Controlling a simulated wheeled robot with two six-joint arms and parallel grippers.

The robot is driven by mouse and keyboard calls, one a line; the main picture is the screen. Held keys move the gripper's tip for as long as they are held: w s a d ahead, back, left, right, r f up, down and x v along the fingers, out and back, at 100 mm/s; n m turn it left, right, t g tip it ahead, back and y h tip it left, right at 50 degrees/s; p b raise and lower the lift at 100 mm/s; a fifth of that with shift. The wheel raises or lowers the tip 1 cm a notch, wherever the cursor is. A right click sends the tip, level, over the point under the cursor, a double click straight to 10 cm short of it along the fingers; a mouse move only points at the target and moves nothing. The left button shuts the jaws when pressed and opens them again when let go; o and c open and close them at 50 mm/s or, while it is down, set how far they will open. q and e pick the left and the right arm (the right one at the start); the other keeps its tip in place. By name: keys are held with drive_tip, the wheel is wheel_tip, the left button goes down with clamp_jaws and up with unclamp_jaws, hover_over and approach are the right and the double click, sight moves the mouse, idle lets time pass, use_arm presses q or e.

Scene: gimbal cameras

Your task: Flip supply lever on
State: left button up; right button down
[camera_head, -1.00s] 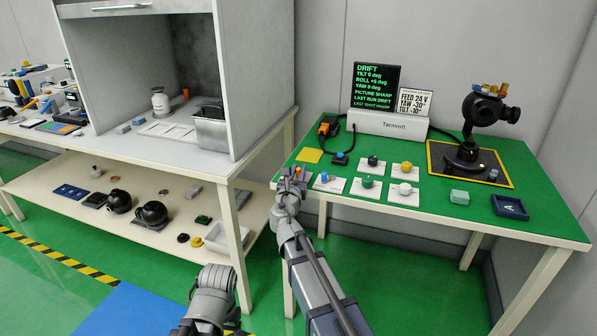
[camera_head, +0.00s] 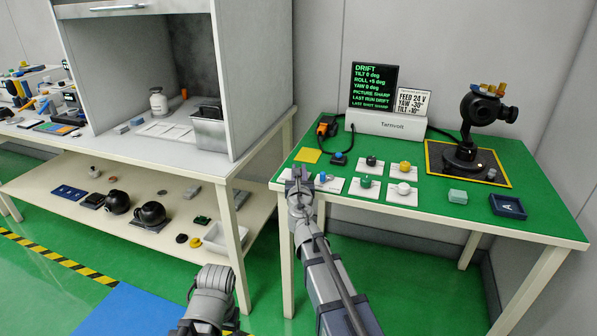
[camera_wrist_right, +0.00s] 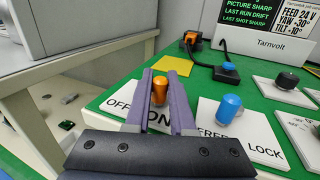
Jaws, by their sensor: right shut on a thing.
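The supply lever (camera_wrist_right: 159,90) is a short orange handle on a white card (camera_wrist_right: 116,103) printed OFF and ON, at the left front of the green table. My right gripper (camera_wrist_right: 160,85) has its fingers on either side of the lever, shut on it. The lever stands near the word ON, which the gripper partly covers, so its exact setting is hard to tell. In the head view my right gripper (camera_head: 299,178) hides most of the lever. Of my left arm only a grey part shows at the bottom, with no fingers visible.
A blue knob (camera_wrist_right: 230,106) stands close right of the gripper on a FREE/LOCK card. Black, green, yellow and white knobs lie beyond. A Tarnvolt unit (camera_head: 388,124) with a screen and a black gimbal camera (camera_head: 487,106) stand behind. A yellow square (camera_head: 307,155) lies flat.

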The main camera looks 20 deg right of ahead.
drive_tip(key=c, duration=0.8)
unclamp_jaws()
drive_tip(key=shift+o, duration=0.2)
drive_tip(key=shift+s, duration=0.1)
drive_tip(key=v, duration=0.7)
drive_tip(key=shift+s, duration=0.3)
drive_tip(key=shift+a, duration=0.1)
